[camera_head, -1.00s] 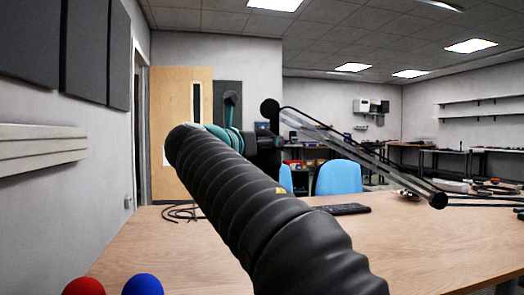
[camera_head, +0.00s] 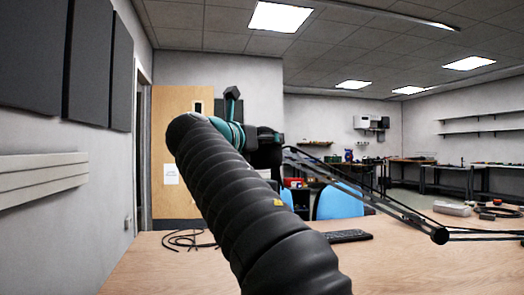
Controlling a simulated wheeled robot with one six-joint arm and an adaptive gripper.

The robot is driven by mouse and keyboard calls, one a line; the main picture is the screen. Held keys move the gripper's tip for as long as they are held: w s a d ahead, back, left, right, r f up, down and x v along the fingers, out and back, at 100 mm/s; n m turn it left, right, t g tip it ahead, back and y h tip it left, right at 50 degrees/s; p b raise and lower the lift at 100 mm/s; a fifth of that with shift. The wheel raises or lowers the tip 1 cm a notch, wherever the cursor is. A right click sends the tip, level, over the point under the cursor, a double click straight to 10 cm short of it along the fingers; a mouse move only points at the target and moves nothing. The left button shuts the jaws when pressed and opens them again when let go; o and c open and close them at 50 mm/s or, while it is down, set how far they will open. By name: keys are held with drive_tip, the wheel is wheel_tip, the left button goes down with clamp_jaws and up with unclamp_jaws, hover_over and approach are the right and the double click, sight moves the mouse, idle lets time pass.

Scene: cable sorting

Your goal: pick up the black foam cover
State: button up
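I cannot clearly pick out the black foam cover in the camera_head view. My black ribbed arm fills the middle of the view and hides part of the table. At its far end, past a teal joint, is a dark block that seems to be my gripper (camera_head: 266,150). It is above the table's far edge, and its fingers cannot be made out.
The wooden table (camera_head: 420,270) is largely bare at the front right. Black cables (camera_head: 186,240) lie at its far left. A flat black keyboard-like object (camera_head: 348,236) lies near the far edge. Blue chairs (camera_head: 338,203) stand behind.

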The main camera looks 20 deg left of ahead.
drive_tip(key=shift+r, duration=0.9)
drive_tip(key=v, duration=1.8)
